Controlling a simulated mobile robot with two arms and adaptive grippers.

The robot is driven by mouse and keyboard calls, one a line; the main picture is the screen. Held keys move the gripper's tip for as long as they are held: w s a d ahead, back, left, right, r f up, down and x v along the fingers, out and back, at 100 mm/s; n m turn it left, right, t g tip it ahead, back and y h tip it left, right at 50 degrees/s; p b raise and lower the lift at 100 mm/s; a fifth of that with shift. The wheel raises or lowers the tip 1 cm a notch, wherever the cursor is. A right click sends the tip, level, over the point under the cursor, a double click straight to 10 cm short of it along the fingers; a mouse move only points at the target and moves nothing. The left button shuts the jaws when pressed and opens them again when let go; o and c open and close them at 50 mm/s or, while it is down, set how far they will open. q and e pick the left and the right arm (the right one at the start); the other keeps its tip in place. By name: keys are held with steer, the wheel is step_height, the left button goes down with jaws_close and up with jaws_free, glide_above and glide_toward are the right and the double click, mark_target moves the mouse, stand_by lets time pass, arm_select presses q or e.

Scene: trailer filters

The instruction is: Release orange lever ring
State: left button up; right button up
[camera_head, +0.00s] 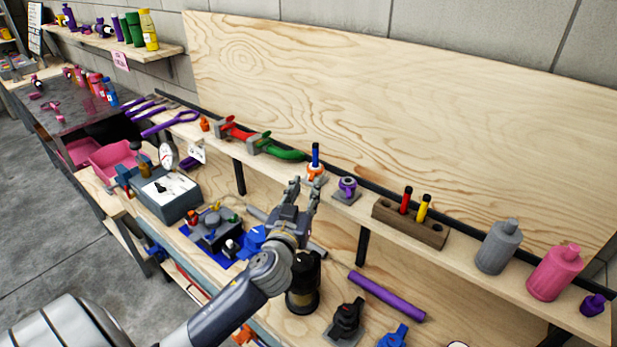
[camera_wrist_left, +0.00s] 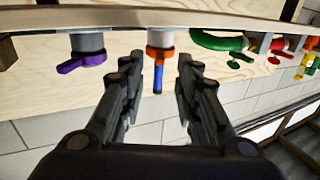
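The orange lever ring (camera_head: 317,171) sits on the narrow wall shelf, with a blue-and-black stick (camera_head: 315,152) upright in it. In the left wrist view the orange ring (camera_wrist_left: 160,53) is around the end of a grey cylinder, and the blue stick (camera_wrist_left: 158,80) sticks out of it. My left gripper (camera_head: 306,183) is open and empty, just in front of the ring. In the wrist view, the fingers (camera_wrist_left: 158,75) stand either side of the stick, apart from it; I cannot tell the exact depth gap. My right gripper is not in view.
A purple ring holder (camera_head: 347,187) stands just right on the shelf, then a wooden block (camera_head: 409,222) with red and yellow sticks. Green (camera_head: 286,154) and red pipe parts lie left. A dark cylinder (camera_head: 303,285) and purple tube (camera_head: 386,296) are on the bench below.

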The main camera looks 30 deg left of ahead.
mark_target(310, 180)
arm_select(q)
steer(key=shift+p+x, duration=0.4)
steer(key=shift+x, duration=1.3)
steer(key=shift+c, duration=0.2)
jaws_close()
